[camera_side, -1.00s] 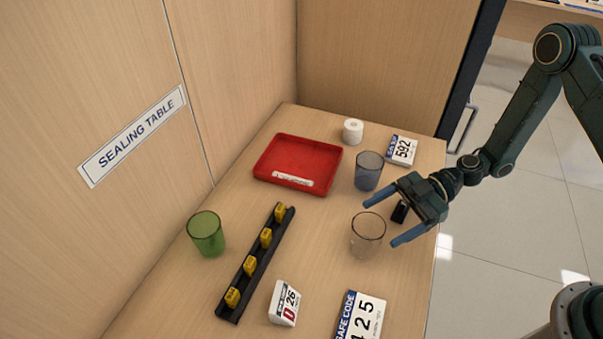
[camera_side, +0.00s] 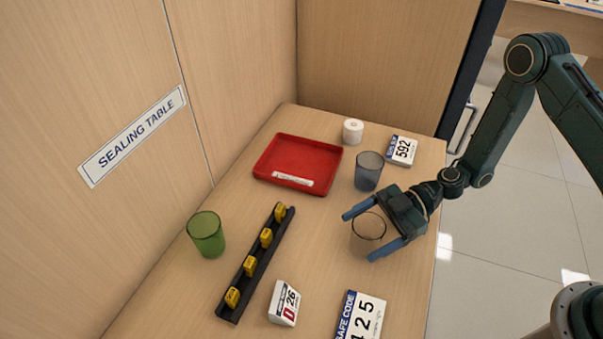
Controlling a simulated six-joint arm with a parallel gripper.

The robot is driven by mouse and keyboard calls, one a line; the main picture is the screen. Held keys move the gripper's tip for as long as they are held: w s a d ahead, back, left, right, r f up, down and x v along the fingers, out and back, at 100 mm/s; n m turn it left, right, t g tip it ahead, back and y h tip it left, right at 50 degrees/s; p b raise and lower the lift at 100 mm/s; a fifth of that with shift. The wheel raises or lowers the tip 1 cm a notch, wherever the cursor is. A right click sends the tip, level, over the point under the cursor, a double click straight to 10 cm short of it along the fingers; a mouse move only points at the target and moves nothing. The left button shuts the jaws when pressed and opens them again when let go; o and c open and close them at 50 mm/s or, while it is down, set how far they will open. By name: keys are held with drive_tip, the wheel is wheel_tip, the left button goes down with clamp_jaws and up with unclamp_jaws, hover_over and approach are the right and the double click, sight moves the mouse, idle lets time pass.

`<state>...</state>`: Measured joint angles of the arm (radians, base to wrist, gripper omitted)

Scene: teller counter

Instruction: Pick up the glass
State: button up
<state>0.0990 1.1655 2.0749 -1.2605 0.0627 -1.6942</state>
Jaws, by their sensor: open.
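A clear glass (camera_side: 367,239) stands upright on the wooden counter, right of the middle. My gripper (camera_side: 357,236) is open, with its two blue fingers spread, one on the far side and one on the near side of the clear glass. In the picture the glass lies between the fingers; I cannot tell whether they touch it. Two other glasses stand upright: a blue-grey one (camera_side: 368,172) behind my gripper and a green one (camera_side: 206,234) at the left.
A red tray (camera_side: 262,160) lies at the back, with a white roll (camera_side: 352,132) and a 592 card (camera_side: 402,150) to its right. A black rail (camera_side: 240,284) with yellow pieces lies left of the clear glass. A 26 block (camera_side: 284,303) and a safe code card (camera_side: 361,316) are in front.

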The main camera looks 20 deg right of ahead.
idle(0.3)
drive_tip(key=c, duration=1.1)
drive_tip(key=shift+r, duration=0.2)
drive_tip(key=shift+c, duration=0.2)
wheel_tip(320, 180, up, 20)
drive_tip(key=shift+f, duration=0.15)
idle(0.4)
